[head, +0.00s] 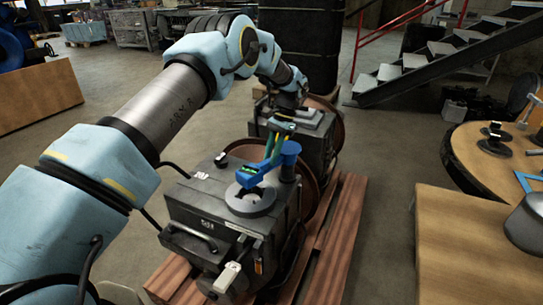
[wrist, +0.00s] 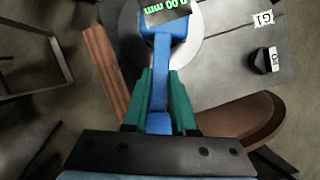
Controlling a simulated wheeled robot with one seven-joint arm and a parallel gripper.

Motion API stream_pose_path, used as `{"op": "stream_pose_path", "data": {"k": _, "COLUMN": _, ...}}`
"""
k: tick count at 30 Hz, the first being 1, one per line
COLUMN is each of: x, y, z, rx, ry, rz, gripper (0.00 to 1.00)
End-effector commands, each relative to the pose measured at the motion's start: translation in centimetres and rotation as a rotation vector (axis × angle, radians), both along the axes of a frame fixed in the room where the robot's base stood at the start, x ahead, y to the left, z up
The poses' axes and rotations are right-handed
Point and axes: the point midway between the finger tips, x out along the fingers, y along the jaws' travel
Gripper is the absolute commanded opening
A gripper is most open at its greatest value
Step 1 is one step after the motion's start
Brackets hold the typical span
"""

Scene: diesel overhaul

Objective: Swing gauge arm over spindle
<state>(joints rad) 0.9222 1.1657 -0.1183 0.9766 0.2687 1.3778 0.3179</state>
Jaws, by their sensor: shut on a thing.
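The blue gauge arm (head: 262,171) carries a small display head with green digits, which reads in mm in the wrist view (wrist: 165,14). My gripper (head: 277,146) is shut on the arm's bar, with a green finger on each side of it in the wrist view (wrist: 161,78). In the head view the display head appears above the grey round disc (head: 252,207) on top of the dark machine. The disc also shows behind the head in the wrist view (wrist: 195,50). A blue post (head: 290,151) stands just right of the arm. I cannot make out the spindle itself.
The dark machine (head: 190,200) sits on a reddish wooden pallet (head: 343,225), with a second machine (head: 312,132) behind. A black oil cap (wrist: 263,62) is on the machine top. Wooden tables (head: 450,265) stand at right, and stairs (head: 440,55) behind. Floor between is clear.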

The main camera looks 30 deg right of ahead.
Motion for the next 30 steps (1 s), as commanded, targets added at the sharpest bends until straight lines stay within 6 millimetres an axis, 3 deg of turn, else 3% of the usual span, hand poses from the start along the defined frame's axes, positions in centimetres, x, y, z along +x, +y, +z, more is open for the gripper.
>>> {"op": "stream_pose_path", "data": {"k": 3, "x": 0.3, "y": 0.0, "z": 0.1, "rx": -0.004, "ry": -0.008, "rz": -0.001, "gripper": 0.00}}
{"op": "stream_pose_path", "data": {"k": 4, "x": 0.3, "y": 0.0, "z": 0.1, "rx": -0.004, "ry": -0.008, "rz": -0.001, "gripper": 0.26}}
{"op": "stream_pose_path", "data": {"k": 12, "x": 0.2, "y": 0.0, "z": 0.1, "rx": -0.002, "ry": -0.005, "rz": 0.000, "gripper": 0.55}}
{"op": "stream_pose_path", "data": {"k": 23, "x": 0.2, "y": -0.3, "z": 0.7, "rx": -0.001, "ry": -0.004, "rz": 0.001, "gripper": 0.55}}
{"op": "stream_pose_path", "data": {"k": 30, "x": 0.5, "y": -2.1, "z": 4.6, "rx": -0.007, "ry": -0.007, "rz": 0.001, "gripper": 0.55}}
